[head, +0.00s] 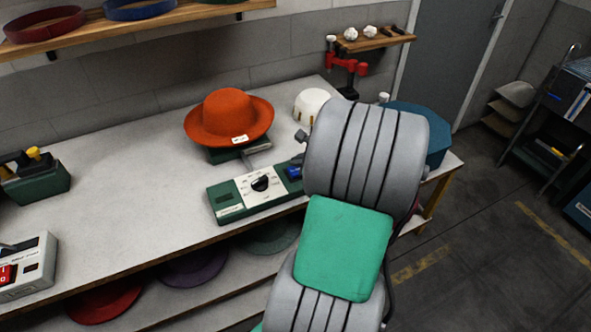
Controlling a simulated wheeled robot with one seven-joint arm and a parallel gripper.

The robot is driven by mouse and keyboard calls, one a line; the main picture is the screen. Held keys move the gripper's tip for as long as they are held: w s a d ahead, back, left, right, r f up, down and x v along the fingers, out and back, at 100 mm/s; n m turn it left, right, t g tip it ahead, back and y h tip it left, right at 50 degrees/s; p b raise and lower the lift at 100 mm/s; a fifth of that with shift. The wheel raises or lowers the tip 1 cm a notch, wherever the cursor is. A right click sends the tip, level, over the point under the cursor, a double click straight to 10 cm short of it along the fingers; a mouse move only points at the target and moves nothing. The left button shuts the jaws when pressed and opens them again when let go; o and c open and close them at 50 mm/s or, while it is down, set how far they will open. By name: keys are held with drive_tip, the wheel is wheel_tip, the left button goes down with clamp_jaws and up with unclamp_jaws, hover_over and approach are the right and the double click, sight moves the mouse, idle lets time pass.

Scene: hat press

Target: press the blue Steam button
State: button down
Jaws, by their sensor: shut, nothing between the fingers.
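The blue Steam button (294,173) shows as a small blue patch at the right end of the green and white control panel (232,195). The panel lies at the front of the bench and has a black dial (260,184) in its middle. My own arm stands close to the button's right and hides the panel's right end. My gripper is hidden behind the arm, so its place relative to the button cannot be seen. An orange hat (228,115) sits on the press behind the panel.
The grey bench (120,190) is clear left of the panel. A white dome-shaped piece (311,104) and a teal block (437,150) stand near my arm. A red clamp (347,66) is at the back. Hats lie on the lower shelf (215,290).

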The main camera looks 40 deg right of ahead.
drive_tip(key=shift+f, duration=0.15)
idle(0.3)
drive_tip(key=shift+f, duration=0.25)
drive_tip(key=shift+f, duration=0.55)
idle(0.7)
drive_tip(key=shift+r+p, duration=0.7)
drive_tip(key=shift+r, duration=0.25)
wheel_tip(320, 180, up, 5)
drive_tip(key=p, duration=0.5)
drive_tip(key=shift+r, duration=0.1)
